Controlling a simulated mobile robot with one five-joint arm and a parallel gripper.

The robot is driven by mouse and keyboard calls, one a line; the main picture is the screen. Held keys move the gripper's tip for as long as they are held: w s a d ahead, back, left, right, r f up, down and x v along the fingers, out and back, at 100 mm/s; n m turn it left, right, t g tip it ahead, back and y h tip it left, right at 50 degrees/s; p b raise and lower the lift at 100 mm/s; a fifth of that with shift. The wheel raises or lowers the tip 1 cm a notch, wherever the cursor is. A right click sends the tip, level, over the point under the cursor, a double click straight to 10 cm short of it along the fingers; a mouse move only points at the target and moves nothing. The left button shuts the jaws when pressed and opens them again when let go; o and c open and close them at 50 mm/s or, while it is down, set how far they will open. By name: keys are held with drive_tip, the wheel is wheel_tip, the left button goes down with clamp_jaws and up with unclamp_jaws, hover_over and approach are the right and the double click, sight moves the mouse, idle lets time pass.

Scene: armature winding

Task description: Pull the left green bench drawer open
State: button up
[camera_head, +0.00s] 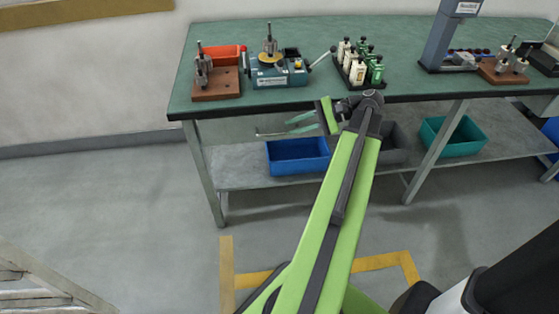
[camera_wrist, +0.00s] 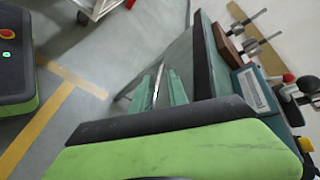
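My gripper (camera_head: 289,127) is at the bench's front edge, toward its left part, with two green fingers pointing left. A thin pale metal bar (camera_head: 268,134), which looks like a drawer handle, lies by the fingertips. In the wrist view my gripper (camera_wrist: 165,75) has its fingers apart, with the thin bar (camera_wrist: 157,88) showing between them. I cannot tell whether either finger touches it. The green-topped bench (camera_head: 300,30) stands ahead. The drawer front is not clearly seen under the top; my gripper and arm hide part of that area.
On the lower shelf (camera_head: 238,165) are a blue bin (camera_head: 298,156), a dark bin (camera_head: 395,145) and a teal bin (camera_head: 453,136). A wooden block with metal parts (camera_head: 216,84) and a teal device (camera_head: 277,74) sit on the bench. The floor in front is open.

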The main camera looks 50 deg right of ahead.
sight(283, 134)
drive_tip(key=s+d+f+m+t+b, duration=0.2)
drive_tip(key=s+d+t+b, duration=0.15)
drive_tip(key=s+d, duration=0.45)
drive_tip(key=shift+h, duration=0.4)
drive_tip(key=b+x, duration=0.1)
drive_tip(key=x, duration=0.4)
drive_tip(key=a+b+x, duration=0.1)
drive_tip(key=x, duration=0.5)
drive_tip(key=s+b+x, duration=0.1)
drive_tip(key=x, duration=0.5)
drive_tip(key=shift+w+a+f+b, duration=0.15)
drive_tip(key=shift+a+b, duration=0.15)
drive_tip(key=shift+c, duration=0.4)
drive_tip(key=shift+g, duration=0.25)
clamp_jaws()
